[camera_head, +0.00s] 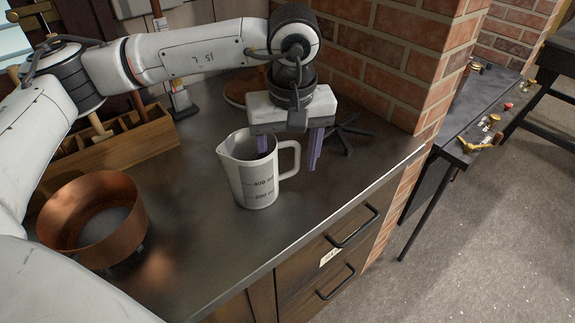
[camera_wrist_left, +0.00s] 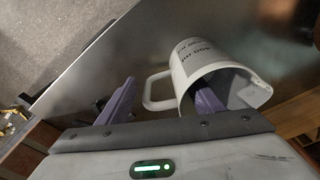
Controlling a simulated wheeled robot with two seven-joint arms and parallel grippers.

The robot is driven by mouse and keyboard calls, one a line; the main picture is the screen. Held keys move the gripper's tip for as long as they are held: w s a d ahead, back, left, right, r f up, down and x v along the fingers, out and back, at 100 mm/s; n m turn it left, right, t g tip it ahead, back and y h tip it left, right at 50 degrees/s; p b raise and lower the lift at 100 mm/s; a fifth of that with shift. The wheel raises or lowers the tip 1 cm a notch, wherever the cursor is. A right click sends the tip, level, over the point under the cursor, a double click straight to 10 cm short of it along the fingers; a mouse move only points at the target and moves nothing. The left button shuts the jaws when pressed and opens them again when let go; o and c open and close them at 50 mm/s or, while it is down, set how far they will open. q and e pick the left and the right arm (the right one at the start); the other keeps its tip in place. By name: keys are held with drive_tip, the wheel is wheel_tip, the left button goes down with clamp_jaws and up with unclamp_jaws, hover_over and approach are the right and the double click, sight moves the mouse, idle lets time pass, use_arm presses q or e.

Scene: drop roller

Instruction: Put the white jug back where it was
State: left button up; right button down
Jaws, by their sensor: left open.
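The white jug (camera_head: 252,174) stands upright on the dark metal counter (camera_head: 205,245), with its handle toward the right and its spout toward the left. My left gripper (camera_head: 288,153) is open, pointing down at the jug's handle side. One purple finger appears at the jug's mouth, seemingly inside the rim, and the other is beyond the handle. In the left wrist view the jug (camera_wrist_left: 197,56) is at upper right, and its handle lies between the open fingers of my left gripper (camera_wrist_left: 162,88). Contact cannot be told. My right gripper is out of view.
A round copper pan (camera_head: 92,240) stands at the left of the counter. A wooden rack (camera_head: 125,143) is behind it. A brick pillar (camera_head: 385,65) rises close behind my gripper, with a dark spidery object (camera_head: 347,132) near it. The front counter is clear.

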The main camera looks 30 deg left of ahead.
use_arm(q)
wheel_tip(320, 180, up, 10)
drive_tip(key=shift+s+d, duration=0.4)
drive_tip(key=shift+s, duration=0.05)
drive_tip(key=shift+f, duration=0.15)
